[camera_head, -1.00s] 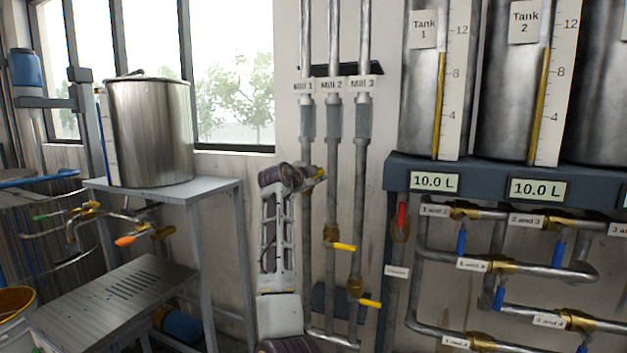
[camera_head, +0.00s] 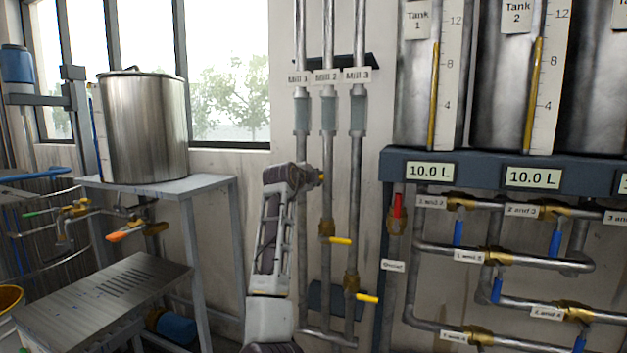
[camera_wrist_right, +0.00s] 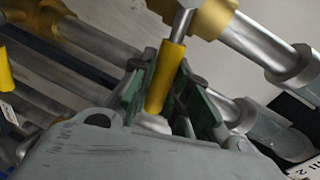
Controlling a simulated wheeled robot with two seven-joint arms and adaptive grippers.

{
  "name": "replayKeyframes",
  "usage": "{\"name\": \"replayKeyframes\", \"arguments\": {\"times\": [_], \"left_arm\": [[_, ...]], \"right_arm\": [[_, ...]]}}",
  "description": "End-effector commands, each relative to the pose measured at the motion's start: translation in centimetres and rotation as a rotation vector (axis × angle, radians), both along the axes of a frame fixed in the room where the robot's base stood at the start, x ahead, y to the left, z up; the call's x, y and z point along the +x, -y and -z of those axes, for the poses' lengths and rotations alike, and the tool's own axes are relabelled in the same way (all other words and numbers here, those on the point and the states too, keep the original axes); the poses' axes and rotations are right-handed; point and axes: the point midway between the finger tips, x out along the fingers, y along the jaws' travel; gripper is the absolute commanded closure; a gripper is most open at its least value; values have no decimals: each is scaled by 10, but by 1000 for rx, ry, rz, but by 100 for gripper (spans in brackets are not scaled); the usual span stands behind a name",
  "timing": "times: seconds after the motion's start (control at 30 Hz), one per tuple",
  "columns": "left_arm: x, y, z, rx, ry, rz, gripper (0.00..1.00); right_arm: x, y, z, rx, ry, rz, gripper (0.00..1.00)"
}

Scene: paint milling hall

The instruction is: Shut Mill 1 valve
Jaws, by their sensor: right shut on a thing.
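The Mill 1 label (camera_head: 298,79) marks the leftmost of the vertical pipes. My right gripper (camera_head: 311,176) is at the Mill 1 valve, and my arm hides most of that valve in the head view. In the right wrist view, my gripper's green fingers (camera_wrist_right: 170,78) are shut on a yellow valve handle (camera_wrist_right: 172,58). The handle joins a brass valve body (camera_wrist_right: 208,15) by a metal stem. The far side of the grip is hidden. My left gripper is not in view.
The Mill 2 yellow handle (camera_head: 340,240) and Mill 3 yellow handle (camera_head: 367,298) point right, close below. A red-handled valve (camera_head: 397,206) and the tank pipework stand right. A steel pot (camera_head: 145,128) stands on a table (camera_head: 165,188) at left.

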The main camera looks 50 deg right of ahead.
Motion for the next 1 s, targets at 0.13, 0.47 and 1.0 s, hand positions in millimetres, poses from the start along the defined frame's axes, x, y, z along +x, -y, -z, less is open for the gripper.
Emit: {"name": "replayKeyframes", "arguments": {"times": [0.13,0.47,1.0], "left_arm": [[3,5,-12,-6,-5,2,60],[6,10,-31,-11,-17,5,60],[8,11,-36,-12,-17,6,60]], "right_arm": [[0,0,8,27,53,0,100],[-1,0,14,61,131,1,100],[-1,0,16,70,148,1,80]]}}
